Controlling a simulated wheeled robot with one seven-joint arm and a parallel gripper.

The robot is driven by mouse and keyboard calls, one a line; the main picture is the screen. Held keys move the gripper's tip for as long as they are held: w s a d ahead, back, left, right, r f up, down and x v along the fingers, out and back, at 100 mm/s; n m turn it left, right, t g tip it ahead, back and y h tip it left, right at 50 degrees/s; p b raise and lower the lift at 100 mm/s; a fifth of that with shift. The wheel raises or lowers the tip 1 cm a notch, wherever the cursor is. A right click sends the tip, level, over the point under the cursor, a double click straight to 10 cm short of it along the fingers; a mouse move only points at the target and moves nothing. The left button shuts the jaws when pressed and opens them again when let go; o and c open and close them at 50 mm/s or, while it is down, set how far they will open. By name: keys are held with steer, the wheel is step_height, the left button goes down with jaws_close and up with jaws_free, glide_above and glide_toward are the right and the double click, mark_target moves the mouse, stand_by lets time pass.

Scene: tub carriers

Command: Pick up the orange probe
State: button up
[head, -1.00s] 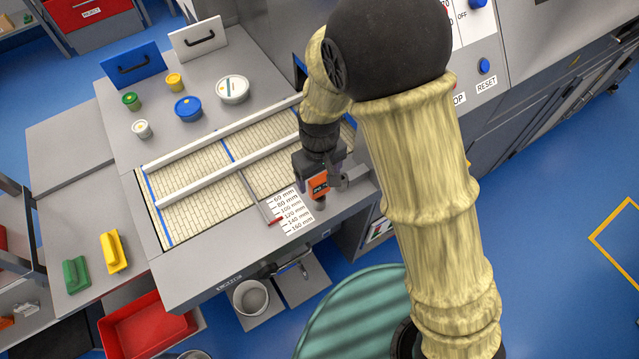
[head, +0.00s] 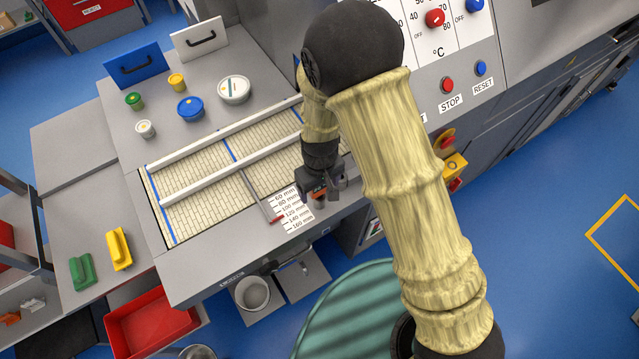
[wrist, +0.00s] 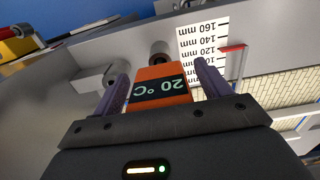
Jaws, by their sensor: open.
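The orange probe (wrist: 160,87) has a dark display reading 20 °C and sits between the two open fingers of my gripper (wrist: 160,88) in the wrist view. A small gap shows on the probe's right side; contact on the left is hard to tell. In the head view the probe (head: 319,189) is mostly covered by my gripper (head: 322,196), which is low over the counter beside the printed millimetre scale (head: 291,211). The probe's lower end is hidden.
White rails (head: 230,180) cross the tiled belt to the left. A grey bracket (wrist: 95,78) is close to my left finger.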

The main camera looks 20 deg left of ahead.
stand_by(0.3)
steer(key=c, duration=1.1)
step_height(320, 180, up, 10)
steer(key=b, duration=0.3)
